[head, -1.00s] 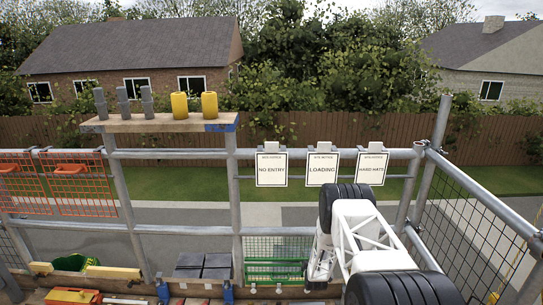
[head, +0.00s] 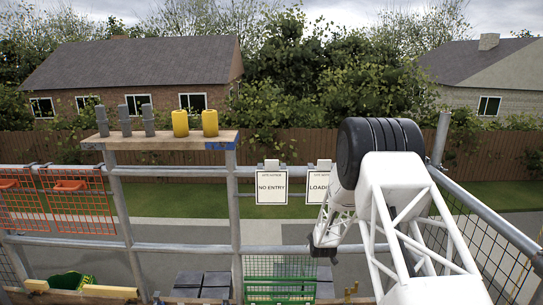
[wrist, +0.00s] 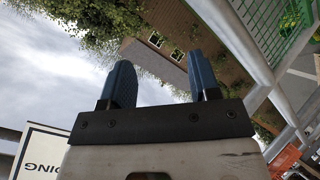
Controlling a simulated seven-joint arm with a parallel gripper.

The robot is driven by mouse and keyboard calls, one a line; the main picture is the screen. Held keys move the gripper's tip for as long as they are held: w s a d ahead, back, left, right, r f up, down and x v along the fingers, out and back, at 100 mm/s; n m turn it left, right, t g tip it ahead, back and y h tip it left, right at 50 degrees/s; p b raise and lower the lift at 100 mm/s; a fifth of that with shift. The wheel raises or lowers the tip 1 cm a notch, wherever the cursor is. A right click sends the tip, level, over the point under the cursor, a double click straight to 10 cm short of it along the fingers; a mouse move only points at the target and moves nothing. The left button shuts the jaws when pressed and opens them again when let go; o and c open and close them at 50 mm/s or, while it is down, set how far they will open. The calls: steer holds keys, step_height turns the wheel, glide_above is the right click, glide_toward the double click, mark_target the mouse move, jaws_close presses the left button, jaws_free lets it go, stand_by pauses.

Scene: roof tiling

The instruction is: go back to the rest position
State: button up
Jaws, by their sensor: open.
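My gripper shows in the wrist view (wrist: 155,85), with two blue fingers apart and nothing between them. Past the fingers are sky, trees and a house, seen tilted. In the head view my white arm stands at the right, in front of the guardrail, with its black joint raised high. The fingers cannot be made out in that view.
A plank shelf (head: 165,143) holds grey pieces (head: 125,120) and two yellow cylinders (head: 195,124). A NO ENTRY sign (head: 271,187) and a partly covered LOADING sign (head: 317,185) hang on the scaffold rail (head: 190,172). Dark tiles (head: 203,284) and a green mesh crate (head: 280,277) stand below.

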steer(key=s+r+m+g, duration=0.1)
steer(key=s+r, duration=0.5)
steer(key=r, duration=0.4)
steer(key=s+r+m+g, duration=0.1)
steer(key=s+r+m, duration=0.1)
steer(key=s+r, duration=0.65)
steer(key=s+r+m+g, duration=0.2)
steer(key=s+r+g, duration=0.1)
steer(key=s+r, duration=1.05)
steer(key=s+r+m+g, duration=0.2)
steer(key=s, duration=1.8)
steer(key=s+a+r+m+g, duration=0.1)
steer(key=s+r+m, duration=0.2)
steer(key=s, duration=1.7)
steer(key=shift+r+g, duration=0.35)
steer(key=shift+g, duration=0.05)
